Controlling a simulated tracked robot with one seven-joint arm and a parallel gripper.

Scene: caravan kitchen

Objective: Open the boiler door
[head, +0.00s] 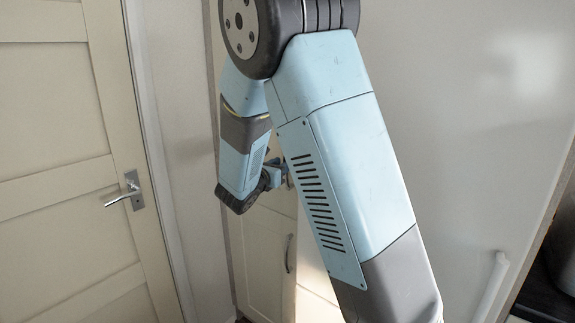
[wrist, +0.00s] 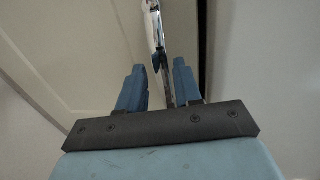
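A cream panelled door (wrist: 85,40) fills the left of the wrist view, with a dark vertical gap along its right edge; I take it to be the boiler door. It looks closed. A shiny metal handle (wrist: 155,35) stands near that edge and runs down between my fingers. My gripper (wrist: 159,85) is open, with its blue fingers on either side of the handle's lower part. The handle is closer to the right finger; I cannot tell whether they touch. In the head view my gripper (head: 279,173) is in front of the narrow cream cupboard, mostly hidden behind my arm.
A lower cupboard door (head: 262,265) with a curved handle (head: 289,253) is below my gripper. A cream room door (head: 65,170) with a lever handle (head: 124,193) stands at the left. A large pale panel (head: 470,120) with a white vertical handle (head: 494,285) is at the right.

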